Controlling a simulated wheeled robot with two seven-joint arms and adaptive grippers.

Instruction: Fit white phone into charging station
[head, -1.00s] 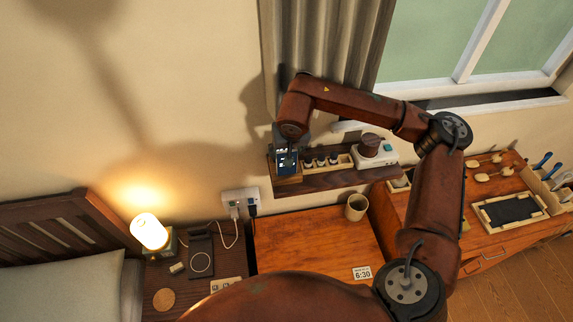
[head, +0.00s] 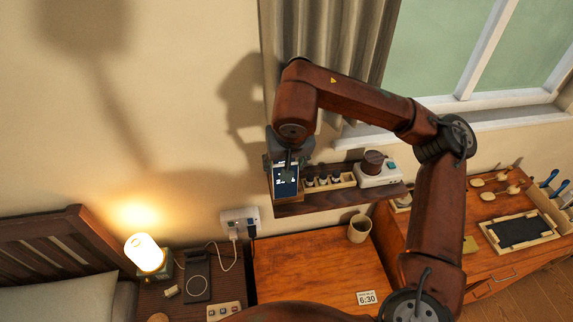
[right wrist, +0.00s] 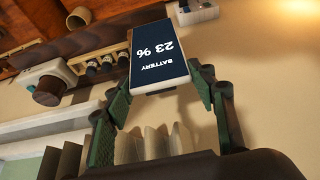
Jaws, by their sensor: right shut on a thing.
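My right gripper (head: 287,166) is shut on the white phone (head: 286,182). The phone's dark, lit screen faces the head camera, in front of the left end of the wall shelf. In the right wrist view the phone (right wrist: 158,60) sits between the green-padded fingers (right wrist: 160,88), and its screen reads "BATTERY 23 %". I cannot tell whether the phone touches the shelf. The charging station seems to be the dark stand with a pale ring (head: 197,278) on the nightstand at lower left, with nothing on it. My left gripper is not in view.
The wall shelf (head: 330,200) holds a tray of small bottles (head: 328,182) and a white device (head: 378,176). A lit lamp (head: 145,254) stands beside the charging station. A wall socket (head: 240,221) with cables and a cup (head: 359,228) are near. The desk top (head: 310,265) is mostly clear.

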